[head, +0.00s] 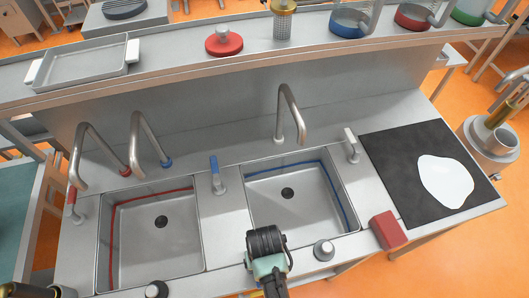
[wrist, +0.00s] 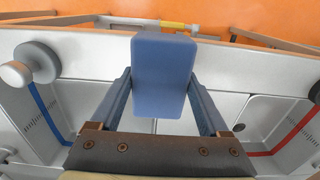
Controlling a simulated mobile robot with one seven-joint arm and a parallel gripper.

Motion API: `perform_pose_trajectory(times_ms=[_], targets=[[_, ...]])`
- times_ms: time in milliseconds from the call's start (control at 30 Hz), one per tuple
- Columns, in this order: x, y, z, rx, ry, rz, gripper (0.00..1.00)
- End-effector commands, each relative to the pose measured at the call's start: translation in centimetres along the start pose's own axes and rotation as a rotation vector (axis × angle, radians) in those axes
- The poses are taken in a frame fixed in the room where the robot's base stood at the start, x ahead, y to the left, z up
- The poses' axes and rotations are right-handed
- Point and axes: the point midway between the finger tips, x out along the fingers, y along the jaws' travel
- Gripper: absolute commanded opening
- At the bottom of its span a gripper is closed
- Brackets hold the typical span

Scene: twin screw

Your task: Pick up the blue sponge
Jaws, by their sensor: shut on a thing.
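The blue sponge (wrist: 164,70) is a plain blue block in the middle of the wrist view. My gripper (wrist: 161,88) is shut on it, with one finger at each side. The sponge's far end overlaps the counter edge and a strip of orange floor in that picture; I cannot tell its exact height. In the head view my arm's dark wrist (head: 266,243) is at the front of the counter, by the right basin's near edge. It hides the fingers and the blue sponge there.
A red block (head: 388,230) and a round knob (head: 324,250) are on the counter's front right. The right basin (head: 290,207) and left basin (head: 160,245) look empty. Tall faucets (head: 290,110) stand behind. A black mat (head: 395,155) bears a white plate-like shape (head: 445,181).

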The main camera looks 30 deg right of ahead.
Motion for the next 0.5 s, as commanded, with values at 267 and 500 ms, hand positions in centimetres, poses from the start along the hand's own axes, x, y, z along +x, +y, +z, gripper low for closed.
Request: perform_pose_trajectory(times_ms=[267, 500], targets=[[-2.9, 0.0, -0.1, 0.0, 0.004, 0.0, 0.26], [-7.3, 0.0, -0.1, 0.001, 0.004, 0.0, 0.26]])
